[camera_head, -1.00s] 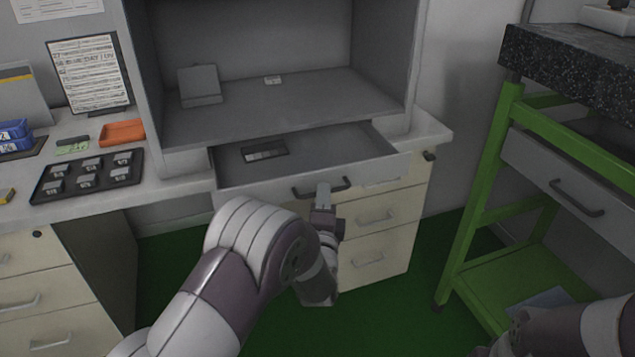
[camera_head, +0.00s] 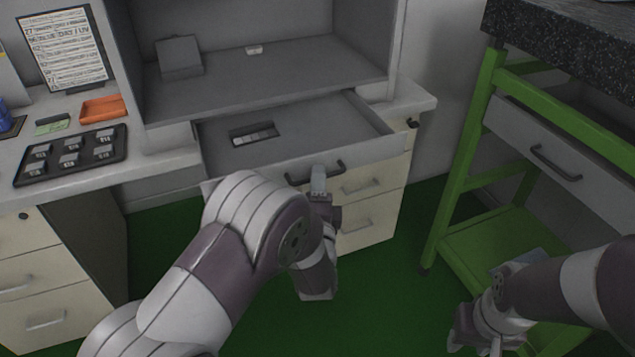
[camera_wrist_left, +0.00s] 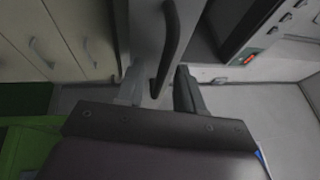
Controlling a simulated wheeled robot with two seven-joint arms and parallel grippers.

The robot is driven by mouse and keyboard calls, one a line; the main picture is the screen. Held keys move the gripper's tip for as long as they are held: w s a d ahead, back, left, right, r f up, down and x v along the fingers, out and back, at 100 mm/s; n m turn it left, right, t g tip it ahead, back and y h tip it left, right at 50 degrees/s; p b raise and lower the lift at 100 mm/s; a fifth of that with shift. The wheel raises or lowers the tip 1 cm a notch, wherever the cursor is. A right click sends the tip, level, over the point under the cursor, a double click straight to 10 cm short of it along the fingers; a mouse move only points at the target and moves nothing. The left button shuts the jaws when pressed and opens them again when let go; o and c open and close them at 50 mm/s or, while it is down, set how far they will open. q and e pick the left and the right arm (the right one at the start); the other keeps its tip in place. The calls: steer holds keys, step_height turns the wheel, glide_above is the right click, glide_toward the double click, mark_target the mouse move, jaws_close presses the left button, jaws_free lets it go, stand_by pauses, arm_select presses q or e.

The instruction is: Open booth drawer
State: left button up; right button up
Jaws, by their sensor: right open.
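The booth drawer (camera_head: 300,112) is grey and stands partly pulled out below the grey booth (camera_head: 265,75). Its dark bar handle (camera_head: 328,170) is on the front panel. My left gripper (camera_head: 319,181) is at this handle. In the left wrist view its two fingers (camera_wrist_left: 158,90) are apart, with the handle (camera_wrist_left: 172,45) running between them; visible gaps remain, and contact is hard to tell. My right gripper (camera_head: 474,335) is low at the right, away from the drawer and partly dark.
Beige drawers (camera_head: 370,205) are below the booth drawer. A green-framed bench (camera_head: 470,150) with its own grey drawer (camera_head: 560,165) stands at the right. A black tray (camera_head: 72,157) and an orange tray (camera_head: 104,107) lie on the left counter. Green floor (camera_head: 395,270) is open between.

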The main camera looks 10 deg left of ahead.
arm_select(q)
steer(key=p+v, duration=0.2)
steer(key=v, duration=1)
steer(key=shift+s, duration=0.35)
steer(key=shift+d, duration=0.1)
